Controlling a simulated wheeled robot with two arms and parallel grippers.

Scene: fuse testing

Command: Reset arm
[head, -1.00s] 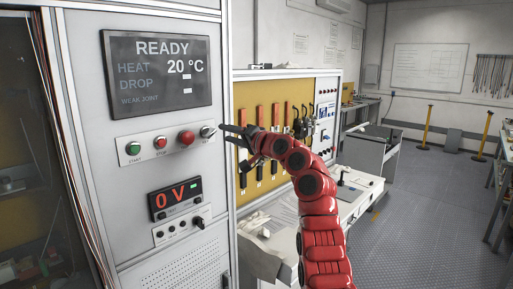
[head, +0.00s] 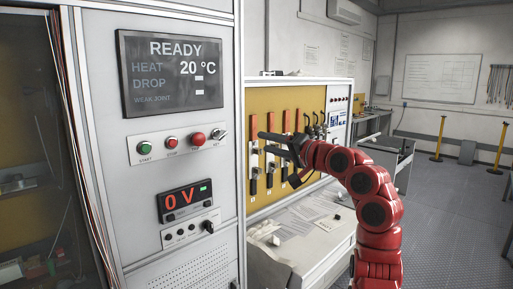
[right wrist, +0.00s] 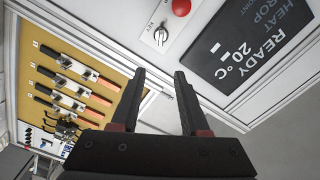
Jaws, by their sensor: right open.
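My right arm is red and reaches in from the lower right in the head view. Its dark right gripper (head: 268,143) is open and empty, in front of the yellow board and to the right of the cabinet's key switch (head: 219,134). In the right wrist view the two fingers (right wrist: 157,95) are apart with nothing between them. The key switch (right wrist: 161,34) shows there beyond the fingers, apart from them, beside a red button (right wrist: 181,7). The left gripper is not in view.
The grey test cabinet (head: 180,235) has a display (head: 171,72) reading READY, 20 °C, and a meter (head: 186,199) reading 0 V. Open floor (head: 440,215) lies at the right.

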